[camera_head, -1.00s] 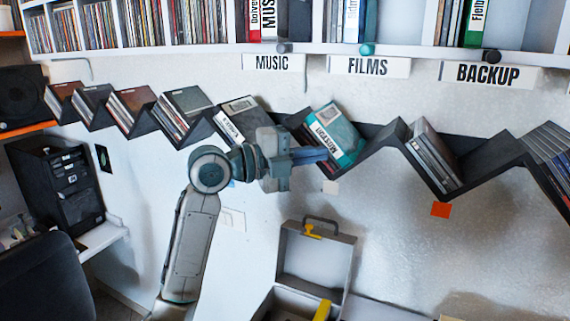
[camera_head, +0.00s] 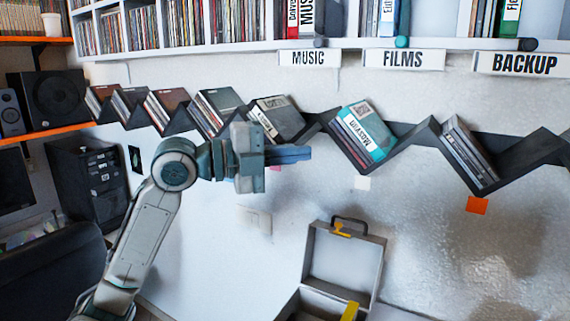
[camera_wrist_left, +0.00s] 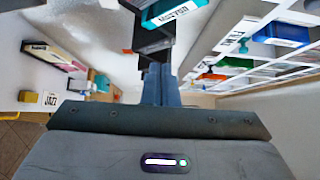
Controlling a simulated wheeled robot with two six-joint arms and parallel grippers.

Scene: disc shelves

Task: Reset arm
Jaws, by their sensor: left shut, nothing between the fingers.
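My left gripper (camera_head: 290,154) is shut and empty in the head view. It points right, just below the zigzag shelf, left of a teal case. In the left wrist view its fingers (camera_wrist_left: 160,85) are together. The teal case (camera_head: 372,128) leans in a V of the dark zigzag shelf (camera_head: 407,140) with other cases. It also shows at the top of the left wrist view (camera_wrist_left: 172,12). My right gripper is in neither view.
An open grey case (camera_head: 345,258) with yellow parts stands below. Upper shelves hold discs above the signs MUSIC (camera_head: 309,58), FILMS (camera_head: 404,59) and BACKUP (camera_head: 524,64). A black computer tower (camera_head: 90,180) and a speaker (camera_head: 56,97) are at left.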

